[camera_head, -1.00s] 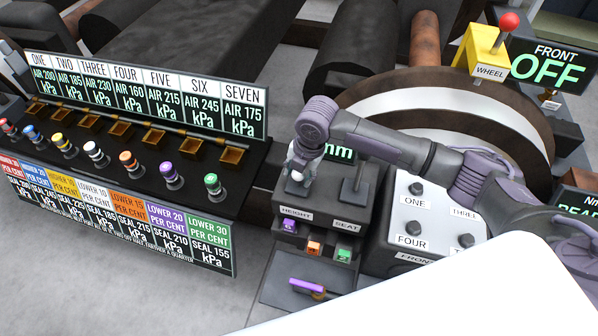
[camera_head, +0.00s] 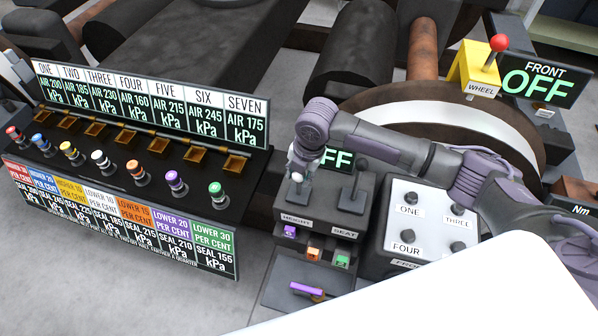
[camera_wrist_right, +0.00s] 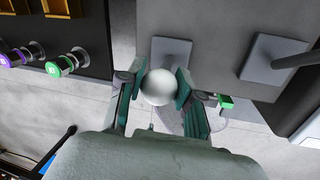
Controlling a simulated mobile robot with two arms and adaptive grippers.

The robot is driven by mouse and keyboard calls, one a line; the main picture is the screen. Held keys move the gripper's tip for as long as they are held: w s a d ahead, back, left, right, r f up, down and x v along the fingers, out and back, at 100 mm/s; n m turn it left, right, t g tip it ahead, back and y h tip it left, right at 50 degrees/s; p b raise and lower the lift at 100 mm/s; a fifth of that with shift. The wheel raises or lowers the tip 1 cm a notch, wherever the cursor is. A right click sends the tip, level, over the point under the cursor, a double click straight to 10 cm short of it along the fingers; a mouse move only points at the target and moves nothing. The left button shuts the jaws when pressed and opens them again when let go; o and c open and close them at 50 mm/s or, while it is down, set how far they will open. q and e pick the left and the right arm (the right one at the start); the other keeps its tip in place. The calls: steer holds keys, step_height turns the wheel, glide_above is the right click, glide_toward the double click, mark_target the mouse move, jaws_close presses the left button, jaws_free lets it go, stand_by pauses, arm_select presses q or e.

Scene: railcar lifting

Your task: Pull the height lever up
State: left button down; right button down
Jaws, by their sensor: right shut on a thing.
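The height lever's pale round knob (camera_wrist_right: 170,87) sits between the two fingers of my right gripper (camera_wrist_right: 164,90) in the right wrist view. The fingers are shut on it from both sides. In the head view my right gripper (camera_head: 301,172) is over the left lever slot, above the HEIGHT label (camera_head: 296,220). My wrist and gripper hide most of the lever there, so its tilt is hard to tell. My left gripper is not in view.
The seat lever (camera_head: 358,180) stands just right. A small display (camera_head: 340,158) behind, partly covered by my arm, reads "FF" at its visible end. Coloured blocks (camera_head: 313,254) sit below the levers. A row of coloured knobs (camera_head: 136,172) stands at left, a button box (camera_head: 425,225) at right.

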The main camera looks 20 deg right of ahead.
steer(key=shift+w+r, duration=0.15)
steer(key=c, duration=1)
jaws_free()
steer(key=shift+r, duration=0.1)
steer(key=shift+o, duration=1.3)
step_height(320, 180, up, 12)
steer(key=s+d, duration=0.1)
steer(key=s, duration=0.1)
steer(key=shift+d, duration=0.3)
